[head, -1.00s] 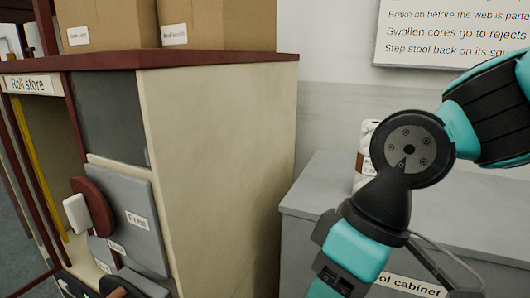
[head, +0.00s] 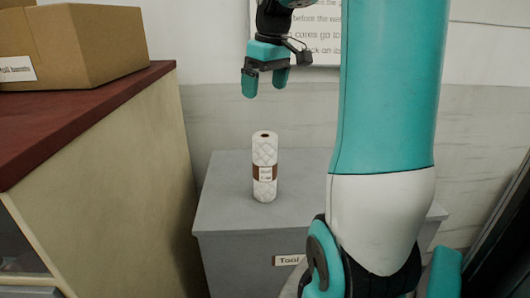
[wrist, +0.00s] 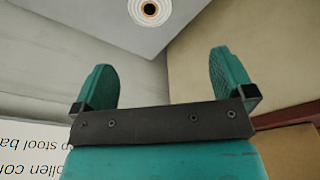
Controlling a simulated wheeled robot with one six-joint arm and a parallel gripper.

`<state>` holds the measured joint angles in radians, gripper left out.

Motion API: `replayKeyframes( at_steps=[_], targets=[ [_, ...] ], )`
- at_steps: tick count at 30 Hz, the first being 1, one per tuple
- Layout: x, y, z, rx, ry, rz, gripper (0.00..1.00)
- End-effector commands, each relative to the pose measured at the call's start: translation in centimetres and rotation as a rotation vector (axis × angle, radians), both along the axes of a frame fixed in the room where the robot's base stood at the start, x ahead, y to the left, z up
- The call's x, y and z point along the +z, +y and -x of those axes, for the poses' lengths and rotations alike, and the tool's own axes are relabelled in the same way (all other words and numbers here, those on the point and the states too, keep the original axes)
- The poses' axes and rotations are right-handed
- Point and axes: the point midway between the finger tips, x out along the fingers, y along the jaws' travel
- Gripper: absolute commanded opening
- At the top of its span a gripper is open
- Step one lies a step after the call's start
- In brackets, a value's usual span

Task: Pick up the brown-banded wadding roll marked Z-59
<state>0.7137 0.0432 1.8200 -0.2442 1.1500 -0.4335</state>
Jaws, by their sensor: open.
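A white quilted wadding roll (head: 264,165) with a brown band stands upright on the grey tool cabinet (head: 225,205) in the head view. A small label sits on the band, but its marking is too small to read. My gripper (head: 265,88) is open and empty, pointing down above the roll and apart from it. In the wrist view the roll's top end (wrist: 150,9) shows at the top edge, beyond and between the two teal fingers of my gripper (wrist: 163,75).
A cream cabinet with a dark red top (head: 90,105) stands at the left, bearing a cardboard box (head: 90,45). A wall sign (head: 318,35) hangs behind my gripper. The cabinet top around the roll is clear. My arm hides the right side.

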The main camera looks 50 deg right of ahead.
Motion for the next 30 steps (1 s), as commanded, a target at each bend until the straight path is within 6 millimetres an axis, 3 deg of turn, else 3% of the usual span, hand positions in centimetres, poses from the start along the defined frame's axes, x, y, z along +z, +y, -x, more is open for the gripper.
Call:
replayKeyframes(
  at_steps=[2,5,18,26,30],
  targets=[
    [0.4,-1.3,0.4,-0.023,0.004,0.003,1.0],
    [-0.8,-1.7,0.4,-0.029,0.007,0.002,1.0],
    [-9.9,-1.7,-0.9,-0.028,0.007,0.003,1.0],
    [-12.0,-1.7,-1.1,-0.028,0.007,0.003,1.0],
    [-14.0,-1.5,-1.1,-0.029,0.01,0.001,1.0]
  ],
)
